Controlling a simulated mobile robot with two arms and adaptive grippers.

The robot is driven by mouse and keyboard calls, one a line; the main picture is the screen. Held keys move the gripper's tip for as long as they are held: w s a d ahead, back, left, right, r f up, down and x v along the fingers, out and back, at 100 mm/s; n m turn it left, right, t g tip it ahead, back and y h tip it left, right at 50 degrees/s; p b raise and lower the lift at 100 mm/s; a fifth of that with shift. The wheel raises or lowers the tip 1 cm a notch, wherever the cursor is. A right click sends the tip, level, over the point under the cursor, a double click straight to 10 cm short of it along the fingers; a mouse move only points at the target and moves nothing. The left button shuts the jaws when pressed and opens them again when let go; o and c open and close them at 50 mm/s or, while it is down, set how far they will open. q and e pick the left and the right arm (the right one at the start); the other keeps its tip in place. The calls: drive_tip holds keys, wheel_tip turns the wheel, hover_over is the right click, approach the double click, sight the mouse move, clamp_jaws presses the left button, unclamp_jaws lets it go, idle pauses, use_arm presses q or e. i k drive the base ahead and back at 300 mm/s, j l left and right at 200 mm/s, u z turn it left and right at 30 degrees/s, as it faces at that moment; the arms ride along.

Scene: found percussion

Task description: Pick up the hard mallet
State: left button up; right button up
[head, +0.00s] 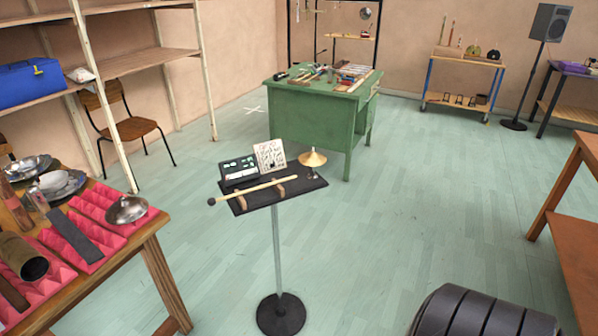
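A mallet (247,190) with a pale wooden shaft and a round black head lies across two small wooden rests on a black stand tray (238,207). Its head points left and sticks out past the tray's left edge. I cannot tell from its look alone whether it is the hard one. The tray sits on a thin metal pole with a round black base (281,315). Neither of my grippers shows in the head view, and nothing touches the mallet.
Behind the mallet are a black box (239,168), a printed card (270,156) and a small brass cymbal (312,158). A wooden table (150,226) with pink foam stands left, a green desk (318,115) behind, an orange-brown bench (583,215) right.

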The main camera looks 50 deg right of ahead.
sight(211, 202)
drive_tip(key=z, duration=1.15)
